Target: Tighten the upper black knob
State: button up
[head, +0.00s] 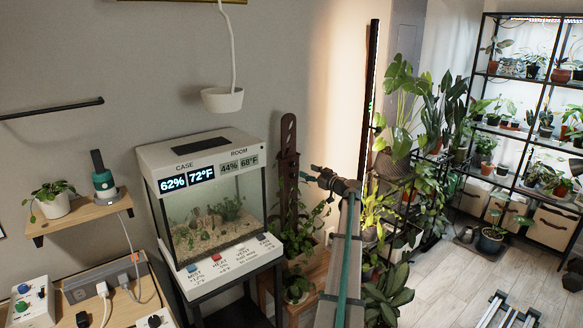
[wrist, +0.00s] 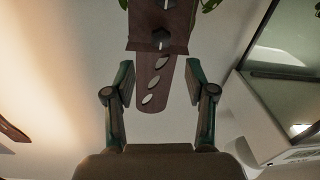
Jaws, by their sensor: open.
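A brown slotted wooden post (head: 288,140) stands against the wall, right of the glass case; in the wrist view (wrist: 152,92) its rounded, slotted end points down the picture. A dark knob (wrist: 161,39) sits on the wider wooden piece there, and a second dark knob (wrist: 166,4) is cut by the top edge. The wrist picture seems inverted, so the nearer knob appears to be the upper one. My gripper (wrist: 160,78) is open and empty, its fingers either side of the post's end, short of the knobs. In the head view my gripper (head: 310,174) is right of the post.
The glass case (head: 211,203) stands left of the post on a dark stand, its edge also in the wrist view. Leafy plants (head: 392,175) crowd the right side. A white hanging pot (head: 222,99) hangs above. A wall shelf (head: 80,217) is at left.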

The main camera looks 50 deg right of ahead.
aim_at(295, 165)
jog(key=w, duration=0.3)
jog(key=w+d+p, duration=0.1)
jog(key=w, duration=0.1)
jog(key=w+p, duration=0.1)
jog(key=w, duration=0.2)
jog(key=shift+w+d, duration=0.25)
jog(key=shift+w, duration=0.1)
grip_shut()
jog(key=shift+f, duration=0.1)
